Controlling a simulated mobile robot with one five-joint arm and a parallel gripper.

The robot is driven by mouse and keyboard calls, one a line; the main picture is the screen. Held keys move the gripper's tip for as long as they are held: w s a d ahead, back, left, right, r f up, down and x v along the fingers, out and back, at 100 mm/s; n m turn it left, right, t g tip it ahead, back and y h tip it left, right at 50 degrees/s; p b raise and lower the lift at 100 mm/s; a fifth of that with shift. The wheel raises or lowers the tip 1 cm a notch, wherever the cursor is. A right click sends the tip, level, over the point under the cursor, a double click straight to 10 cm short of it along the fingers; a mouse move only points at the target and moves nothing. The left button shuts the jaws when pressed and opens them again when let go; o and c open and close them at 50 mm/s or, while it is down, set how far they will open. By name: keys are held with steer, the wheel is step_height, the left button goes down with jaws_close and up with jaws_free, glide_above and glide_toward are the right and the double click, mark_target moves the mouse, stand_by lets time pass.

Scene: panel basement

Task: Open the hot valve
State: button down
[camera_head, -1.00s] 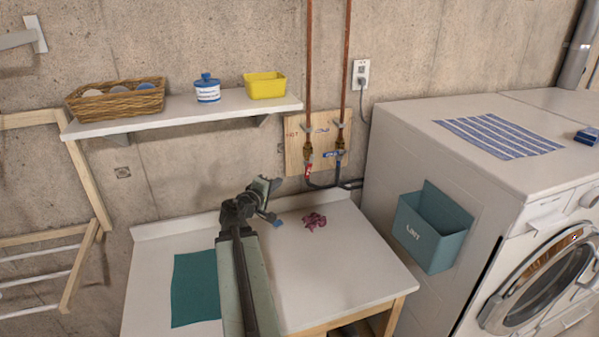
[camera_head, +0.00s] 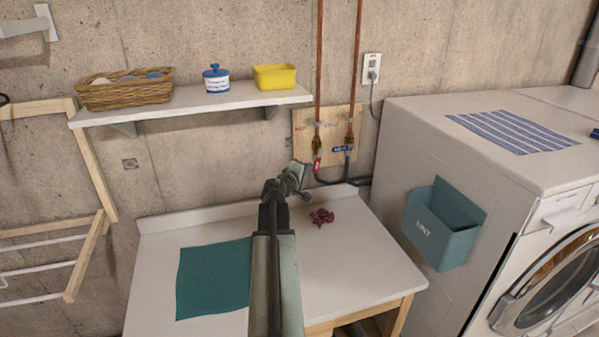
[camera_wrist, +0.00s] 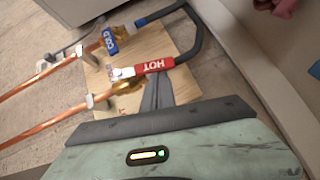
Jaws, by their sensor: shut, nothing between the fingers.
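The hot valve has a red lever marked HOT (camera_wrist: 153,67) on a brass body at a copper pipe. In the head view the red lever (camera_head: 317,164) hangs below the left pipe, at a wooden board (camera_head: 300,124). The cold valve's blue lever (camera_wrist: 110,42) is beside it; it also shows in the head view (camera_head: 342,149). My gripper (camera_wrist: 157,92) is shut and empty, its dark fingertips just beside the red lever in the wrist view. I cannot tell whether they touch it. In the head view my gripper (camera_head: 299,177) is in front of the board, below the shelf.
The white counter (camera_head: 350,255) holds a teal cloth (camera_head: 212,280) and a crumpled dark red cloth (camera_head: 321,217). A shelf (camera_head: 200,105) with a basket, jar and yellow tub is above left. The washer (camera_head: 400,165) with a lint bin (camera_head: 443,225) stands right.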

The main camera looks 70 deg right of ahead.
steer(key=shift+d, duration=0.1)
steer(key=shift+s+d+f+b, duration=0.45)
steer(key=shift+s+f+b, duration=0.25)
steer(key=shift+f+b, duration=0.05)
steer(key=shift+r, duration=0.1)
steer(key=shift+w, duration=0.1)
steer(key=w+a, duration=0.4)
steer(key=a, duration=0.8)
steer(key=shift+a, duration=0.2)
